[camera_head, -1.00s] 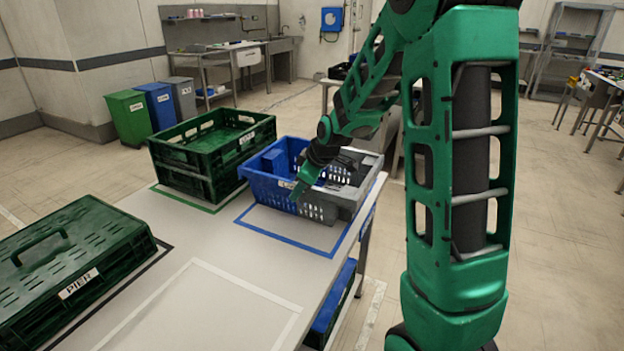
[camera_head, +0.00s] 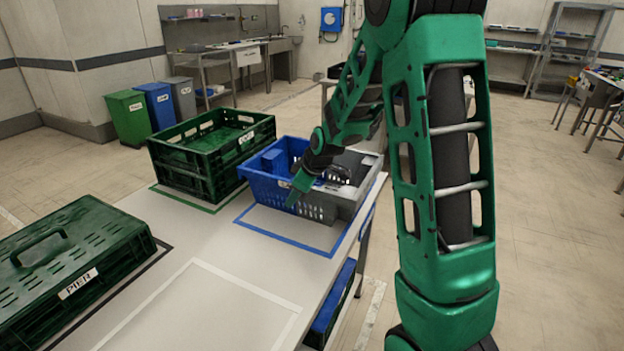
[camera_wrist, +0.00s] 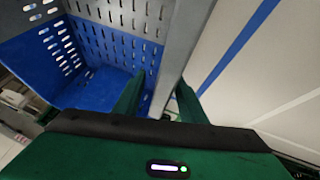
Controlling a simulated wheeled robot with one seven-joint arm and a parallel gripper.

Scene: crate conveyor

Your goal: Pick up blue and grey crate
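The blue and grey crate (camera_head: 262,188) stands on the table inside a blue outline, its left part blue and its right part grey. It also shows in the wrist view (camera_wrist: 110,38), with slotted walls. My gripper (camera_wrist: 158,82) is over the crate's near wall in the wrist view. One finger is on the inner side and the other on the outer side, with the grey rim between them. The fingers are apart, and a gap shows beside the rim. In the head view my gripper (camera_head: 296,192) is at the near side of the crate; its grip is partly hidden there.
A green open crate (camera_head: 185,165) stands left of the blue and grey crate. A lidded green crate (camera_head: 75,255) labelled PIER is at the near left. A white-outlined area (camera_head: 205,315) of the table is empty. Bins (camera_head: 128,118) stand on the floor behind.

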